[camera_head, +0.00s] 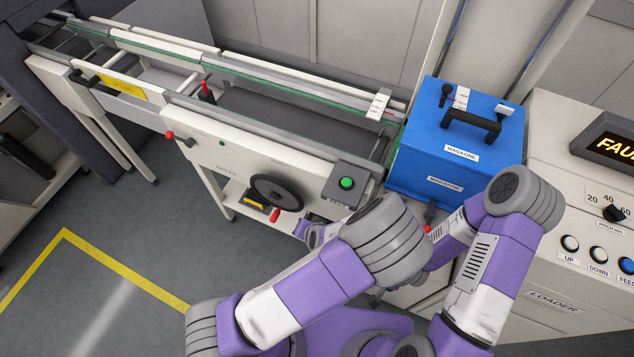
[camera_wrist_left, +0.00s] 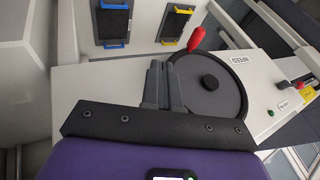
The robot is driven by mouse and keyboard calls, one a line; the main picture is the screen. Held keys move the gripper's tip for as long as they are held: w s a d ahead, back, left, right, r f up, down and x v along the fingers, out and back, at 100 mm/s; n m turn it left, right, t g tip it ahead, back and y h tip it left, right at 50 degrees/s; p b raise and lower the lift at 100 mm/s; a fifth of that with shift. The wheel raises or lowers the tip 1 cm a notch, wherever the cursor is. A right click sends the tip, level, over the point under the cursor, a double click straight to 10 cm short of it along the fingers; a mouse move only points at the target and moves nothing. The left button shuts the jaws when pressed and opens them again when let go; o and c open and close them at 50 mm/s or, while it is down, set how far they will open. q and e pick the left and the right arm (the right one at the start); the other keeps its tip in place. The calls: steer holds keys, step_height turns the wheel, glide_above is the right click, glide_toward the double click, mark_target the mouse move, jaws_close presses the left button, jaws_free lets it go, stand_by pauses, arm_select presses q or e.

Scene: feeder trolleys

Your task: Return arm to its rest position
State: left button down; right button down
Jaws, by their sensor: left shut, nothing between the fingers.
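My left gripper (camera_wrist_left: 163,68) shows in the left wrist view. Its two dark fingers are together with nothing between them. They overlap the left edge of the black handwheel (camera_wrist_left: 212,86) with the red knob (camera_wrist_left: 196,39); I cannot tell whether they touch it. In the head view the handwheel (camera_head: 276,194) is on the conveyor's front panel, with its red handle (camera_head: 275,215) at the bottom. My left arm (camera_head: 320,275) comes in from the lower left, and its bent elbow hides most of the hand. My right arm (camera_head: 480,265) is also bent; its gripper is hidden.
The conveyor (camera_head: 230,155) runs across the upper left, with a green-button box (camera_head: 346,184). A blue magazine (camera_head: 456,139) with a black handle stands close above my arms. The loader control panel (camera_head: 597,225) is at right. Open floor lies at lower left, with yellow lines (camera_head: 110,262).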

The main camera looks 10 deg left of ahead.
arm_select(q)
steer(key=s+f+n+g+h, duration=0.4)
steer(key=s+f+n+h, duration=0.1)
steer(key=s+h, duration=0.3)
steer(key=shift+s+d+f, duration=0.3)
steer(key=shift+s+f, duration=0.25)
steer(key=shift+f, duration=0.15)
